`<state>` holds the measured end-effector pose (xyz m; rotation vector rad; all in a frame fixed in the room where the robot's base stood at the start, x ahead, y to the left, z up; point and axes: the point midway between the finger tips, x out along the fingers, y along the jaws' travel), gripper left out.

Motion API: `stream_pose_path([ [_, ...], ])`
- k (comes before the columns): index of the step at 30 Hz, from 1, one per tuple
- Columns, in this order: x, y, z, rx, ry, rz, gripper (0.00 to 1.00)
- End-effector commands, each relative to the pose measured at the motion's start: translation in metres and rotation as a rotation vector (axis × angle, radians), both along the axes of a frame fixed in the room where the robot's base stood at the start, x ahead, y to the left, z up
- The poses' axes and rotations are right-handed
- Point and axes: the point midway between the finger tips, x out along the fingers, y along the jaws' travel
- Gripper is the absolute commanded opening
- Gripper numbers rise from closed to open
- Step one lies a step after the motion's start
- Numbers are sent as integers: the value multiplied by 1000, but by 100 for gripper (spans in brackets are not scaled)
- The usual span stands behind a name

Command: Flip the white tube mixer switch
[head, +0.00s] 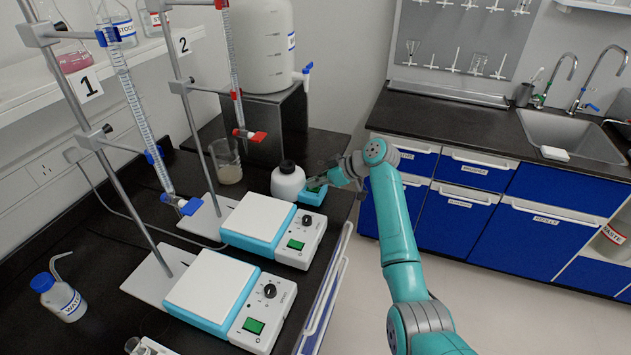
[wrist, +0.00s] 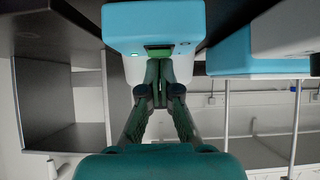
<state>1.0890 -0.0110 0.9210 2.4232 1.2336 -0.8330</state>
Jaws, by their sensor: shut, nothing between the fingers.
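The white tube mixer (head: 288,183) stands on the black bench in the head view, with a rounded white body, a black top and a teal front part. In the wrist view its pale blue and white housing (wrist: 150,22) fills the top middle. A green switch (wrist: 159,51) sits in a dark slot on that face. My gripper (wrist: 160,88) is shut and empty, its fingertips just below the switch in that picture. I cannot tell whether they touch it. In the head view my gripper (head: 327,180) is at the mixer's right side, partly covering its front.
Two hotplate stirrers (head: 260,222) (head: 212,290) with burette stands are in front of the mixer. A beaker (head: 227,162) stands to its left. A large white carboy (head: 265,45) rests on a dark box behind. The floor to the right is clear.

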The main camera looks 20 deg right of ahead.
Motion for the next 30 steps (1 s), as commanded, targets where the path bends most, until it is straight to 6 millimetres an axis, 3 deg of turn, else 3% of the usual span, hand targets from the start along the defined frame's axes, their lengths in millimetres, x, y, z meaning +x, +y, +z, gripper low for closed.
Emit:
stream_pose_path([
  [30, 10, 17, 5, 3, -4, 3, 0],
])
